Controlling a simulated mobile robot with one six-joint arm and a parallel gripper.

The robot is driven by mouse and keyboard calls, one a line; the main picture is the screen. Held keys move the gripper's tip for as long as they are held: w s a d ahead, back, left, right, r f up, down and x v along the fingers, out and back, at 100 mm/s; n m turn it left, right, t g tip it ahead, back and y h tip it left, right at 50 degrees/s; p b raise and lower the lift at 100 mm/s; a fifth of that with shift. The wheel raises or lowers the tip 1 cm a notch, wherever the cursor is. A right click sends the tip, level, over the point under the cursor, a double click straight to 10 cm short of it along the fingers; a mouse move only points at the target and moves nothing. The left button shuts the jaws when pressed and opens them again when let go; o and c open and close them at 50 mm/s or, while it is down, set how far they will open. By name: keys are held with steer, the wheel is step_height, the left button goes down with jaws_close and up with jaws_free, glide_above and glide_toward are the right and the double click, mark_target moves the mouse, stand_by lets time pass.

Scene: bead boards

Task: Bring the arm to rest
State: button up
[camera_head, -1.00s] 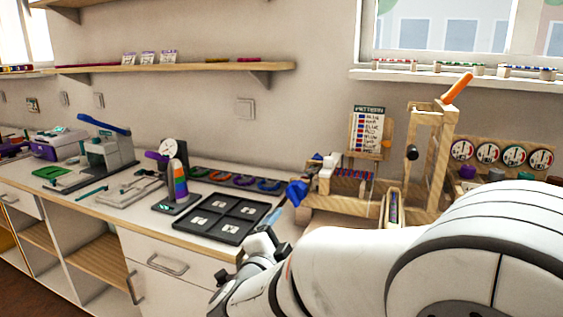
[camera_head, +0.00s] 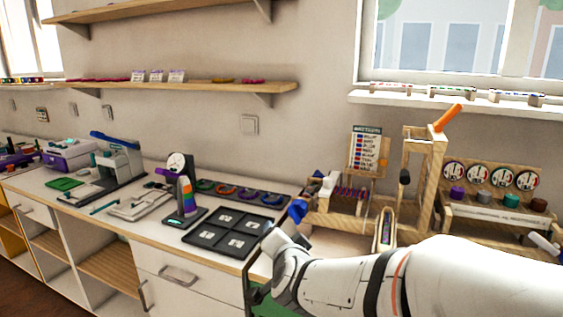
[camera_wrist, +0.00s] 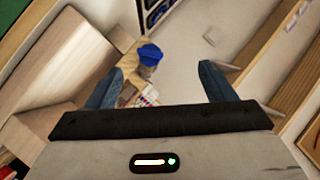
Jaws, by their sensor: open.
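My white arm reaches in from the lower right in the head view. My gripper is seen in the wrist view (camera_wrist: 160,78), its two fingers well apart with nothing held between them. Between and beyond the fingers, a blue knob (camera_wrist: 150,53) on the wooden loom frame shows, apart from the gripper. In the head view, the blue knob (camera_head: 297,210) is at the left end of the wooden frame (camera_head: 340,217), just above my wrist. The fingertips are hidden behind my arm there.
A black tray with several compartments (camera_head: 190,237) lies on the white counter left of my arm. A wooden stand (camera_head: 436,185) with an orange handle (camera_head: 448,118) rises behind my arm. A pattern card (camera_head: 366,148) and a rack of round dials (camera_head: 490,208) stand near the wall.

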steer(key=s+d+r+n+g+h+p, duration=0.1)
steer(key=s+d+r+n+g+p, duration=0.1)
steer(key=s+d+n+g+p, duration=0.2)
steer(key=s+d+r+n+g+p, duration=0.2)
steer(key=s+d+n+g+p, duration=0.2)
steer(key=s, duration=1.3)
steer(key=d+g+p, duration=0.3)
steer(key=d, duration=0.3)
steer(key=shift+d+r+h, duration=0.25)
steer(key=shift+r+h, duration=0.15)
